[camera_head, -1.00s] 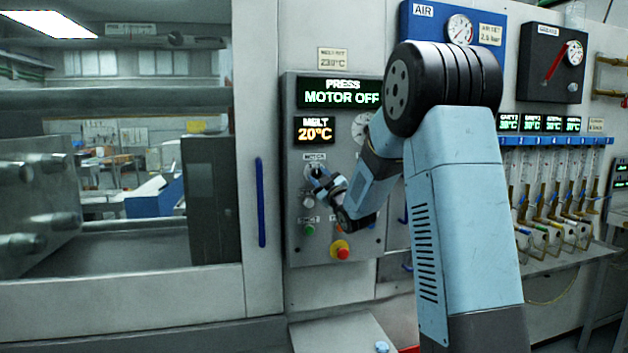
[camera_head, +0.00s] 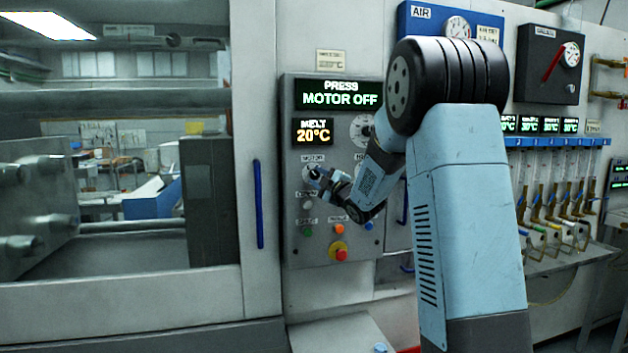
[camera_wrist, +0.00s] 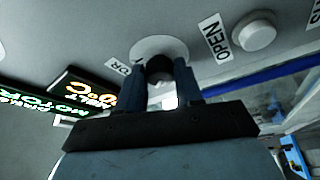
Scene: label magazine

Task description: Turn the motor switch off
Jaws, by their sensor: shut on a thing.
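The motor switch is a dark round knob (camera_wrist: 159,68) on a pale round plate, below the MOTOR label (camera_head: 313,158) on the grey control panel (camera_head: 340,235). My gripper (camera_head: 316,175) is at the panel's left side, at the knob. In the wrist view my gripper (camera_wrist: 160,85) has its two dark fingers on either side of the knob and is shut on it. The fingers cover part of the knob, and its pointer direction cannot be told. The press display (camera_head: 340,94) reads MOTOR OFF.
Below are a green button (camera_head: 307,231), an orange button (camera_head: 338,228) and a red stop button on yellow (camera_head: 340,254). A white button (camera_wrist: 254,35) labelled OPEN is close to my fingers. A blue door handle (camera_head: 259,204) stands left of the panel.

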